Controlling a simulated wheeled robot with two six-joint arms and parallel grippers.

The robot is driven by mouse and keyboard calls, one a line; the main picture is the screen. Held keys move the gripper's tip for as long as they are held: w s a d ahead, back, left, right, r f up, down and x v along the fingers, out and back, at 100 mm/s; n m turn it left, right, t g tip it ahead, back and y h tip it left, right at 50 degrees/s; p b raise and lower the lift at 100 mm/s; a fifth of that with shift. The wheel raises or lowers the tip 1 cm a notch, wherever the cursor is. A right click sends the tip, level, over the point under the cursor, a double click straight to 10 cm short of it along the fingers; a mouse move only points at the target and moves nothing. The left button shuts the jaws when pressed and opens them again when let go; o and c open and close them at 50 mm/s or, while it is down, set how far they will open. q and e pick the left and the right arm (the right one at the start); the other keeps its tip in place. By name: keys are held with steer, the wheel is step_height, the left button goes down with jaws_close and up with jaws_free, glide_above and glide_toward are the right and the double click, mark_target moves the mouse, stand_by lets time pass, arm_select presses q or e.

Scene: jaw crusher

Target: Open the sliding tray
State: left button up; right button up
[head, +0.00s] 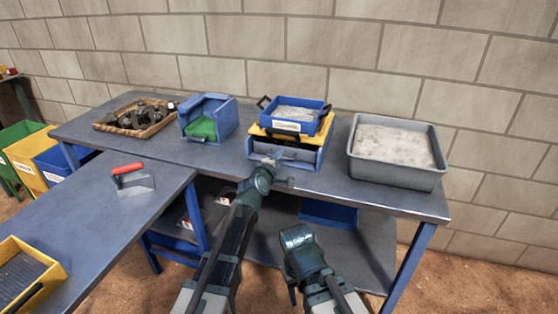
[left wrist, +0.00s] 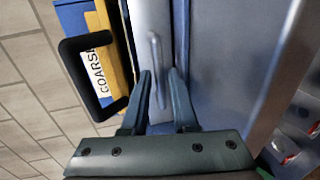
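The sliding tray (head: 305,157) is a grey-fronted drawer low in the sieve stack at the back of the table. The left wrist view shows its grey front (left wrist: 146,22) with a short bar handle (left wrist: 157,65). My left gripper (head: 283,167) is at the tray front. In the left wrist view its two fingers (left wrist: 161,76) are apart, one on each side of the handle, with visible gaps; contact is not clear. My right arm's end (head: 300,240) is in front of the table, and its fingers cannot be made out.
A yellow sieve (head: 264,130) and a blue sieve (head: 318,124) with black handles sit above the tray. A grey tub of pale powder (head: 437,177) stands right.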

arm_select(q)
jaws_close()
stand_by(1.4)
